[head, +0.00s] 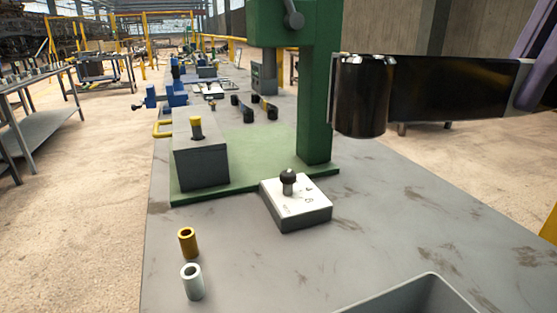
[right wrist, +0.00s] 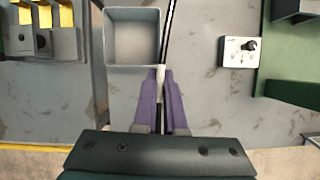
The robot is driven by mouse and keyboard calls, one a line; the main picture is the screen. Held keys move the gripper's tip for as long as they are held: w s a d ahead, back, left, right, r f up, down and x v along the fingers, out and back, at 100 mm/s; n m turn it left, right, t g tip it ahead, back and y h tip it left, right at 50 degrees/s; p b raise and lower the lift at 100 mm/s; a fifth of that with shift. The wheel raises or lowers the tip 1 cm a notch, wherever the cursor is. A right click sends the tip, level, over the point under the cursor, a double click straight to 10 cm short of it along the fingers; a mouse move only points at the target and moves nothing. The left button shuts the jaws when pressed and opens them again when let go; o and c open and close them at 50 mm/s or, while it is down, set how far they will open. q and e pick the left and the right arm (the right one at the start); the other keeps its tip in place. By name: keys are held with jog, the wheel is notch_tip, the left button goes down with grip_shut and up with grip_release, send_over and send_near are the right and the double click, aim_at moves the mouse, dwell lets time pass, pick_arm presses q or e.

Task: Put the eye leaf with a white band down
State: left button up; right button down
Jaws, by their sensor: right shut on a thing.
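The eye leaf is a long black strip (head: 450,88) with a large rolled eye (head: 361,97) at its left end. It is held in the air over the right side of the bench in the head view. My right gripper (head: 532,72), with purple fingers, is shut on its far end at the right edge. In the right wrist view the fingers (right wrist: 162,84) close around a pale white band (right wrist: 160,77). The dark leaf (right wrist: 168,25) runs up from there out of the picture, past the grey tray. The band is not visible in the head view. My left gripper is not in view.
The bench (head: 400,205) has clear room on its right side. A grey tray (head: 432,280) is at the front; it also shows in the wrist view (right wrist: 149,67). A green press (head: 314,105), a white knob box (head: 312,214) and brass (head: 188,243) and silver (head: 192,284) sleeves stand nearby.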

jog(key=w+d+f+m+t+h+b, duration=0.1)
jog(key=w+d+f+m+t+b, duration=0.3)
jog(key=m, duration=0.4)
jog(key=w+d+f+m+t+h+b, duration=0.1)
jog(key=d+f+m+t+b, duration=0.15)
jog(key=d+m+b, duration=0.45)
jog(key=shift+m+g, duration=0.45)
jog(key=shift+m, duration=0.25)
jog(key=f+b, duration=0.1)
jog(key=f, duration=0.4)
jog(key=a+f, duration=0.1)
jog(key=f, duration=0.4)
jog(key=a+f+b, duration=0.1)
jog(key=f, duration=0.4)
jog(key=shift+w+f+b, duration=0.1)
jog(key=shift+f+b, duration=0.15)
jog(key=shift+b, duration=0.05)
pick_arm(q)
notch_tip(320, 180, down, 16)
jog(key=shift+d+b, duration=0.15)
jog(key=shift+b, duration=0.3)
pick_arm(e)
jog(key=shift+f, duration=2.65)
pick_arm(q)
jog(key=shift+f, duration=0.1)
pick_arm(e)
jog(key=c, duration=1.4)
grip_release()
jog(key=shift+f, duration=0.2)
jog(key=o, duration=0.4)
